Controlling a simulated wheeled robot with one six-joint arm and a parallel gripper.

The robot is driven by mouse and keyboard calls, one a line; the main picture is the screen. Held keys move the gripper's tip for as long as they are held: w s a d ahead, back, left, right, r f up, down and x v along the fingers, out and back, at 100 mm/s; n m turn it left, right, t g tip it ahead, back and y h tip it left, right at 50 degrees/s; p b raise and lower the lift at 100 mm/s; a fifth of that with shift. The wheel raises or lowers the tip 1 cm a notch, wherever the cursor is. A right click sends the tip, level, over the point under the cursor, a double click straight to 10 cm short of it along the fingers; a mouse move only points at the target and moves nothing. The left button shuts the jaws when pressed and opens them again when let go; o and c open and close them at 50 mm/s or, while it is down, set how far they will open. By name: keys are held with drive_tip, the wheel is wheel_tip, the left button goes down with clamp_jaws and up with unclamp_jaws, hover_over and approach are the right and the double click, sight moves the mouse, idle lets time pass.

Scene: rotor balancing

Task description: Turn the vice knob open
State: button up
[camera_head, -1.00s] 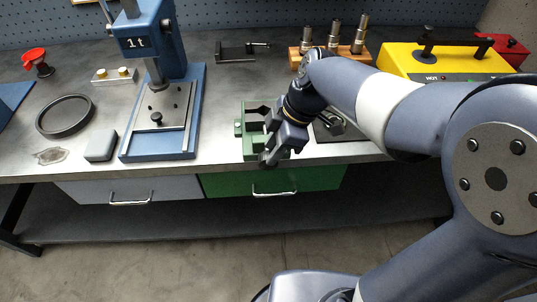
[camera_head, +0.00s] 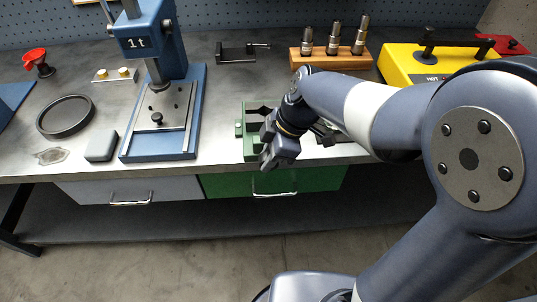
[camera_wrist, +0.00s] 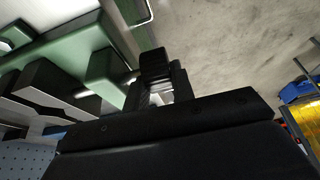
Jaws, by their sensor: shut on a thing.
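The green vice (camera_head: 250,146) stands at the front edge of the bench, above the green drawer. In the wrist view its green body (camera_wrist: 62,55) fills the upper left, with dark jaw blocks beside it. My gripper (camera_head: 268,163) is at the front end of the vice, low by the bench edge. It is shut on the vice knob, which the fingers mostly hide. In the wrist view my gripper (camera_wrist: 155,75) shows dark fingers close together, with a small bright metal part between them.
A blue press (camera_head: 160,140) stands left of the vice, with a grey block (camera_head: 101,146) and a dark ring (camera_head: 65,116) further left. A wooden block with metal holders (camera_head: 331,59) and a yellow case (camera_head: 405,62) are behind my arm.

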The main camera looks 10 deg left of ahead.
drive_tip(key=shift+r+p, duration=0.1)
drive_tip(key=shift+p, duration=0.2)
drive_tip(key=shift+a+r+h+p, duration=0.1)
drive_tip(key=shift+a+h+p, duration=0.05)
drive_tip(key=shift+h+p, duration=0.4)
drive_tip(key=shift+a+t+h+p, duration=0.2)
drive_tip(key=shift+t+h+p, duration=0.2)
drive_tip(key=shift+h+p, duration=0.75)
drive_tip(key=h+p, duration=0.2)
drive_tip(key=shift+s+a+t+h, duration=0.1)
drive_tip(key=shift+a+t+h, duration=0.05)
drive_tip(key=shift+t+h, duration=0.15)
drive_tip(key=shift+a+f+t+h+p, duration=0.1)
drive_tip(key=shift+f+t+h+p, duration=0.1)
drive_tip(key=shift+h+p, duration=0.4)
drive_tip(key=shift+a+f+t+h+p, duration=0.1)
drive_tip(key=shift+f+t+h+p, duration=0.15)
drive_tip(key=shift+h, duration=0.55)
drive_tip(key=shift+d, duration=0.1)
drive_tip(key=o, duration=0.7)
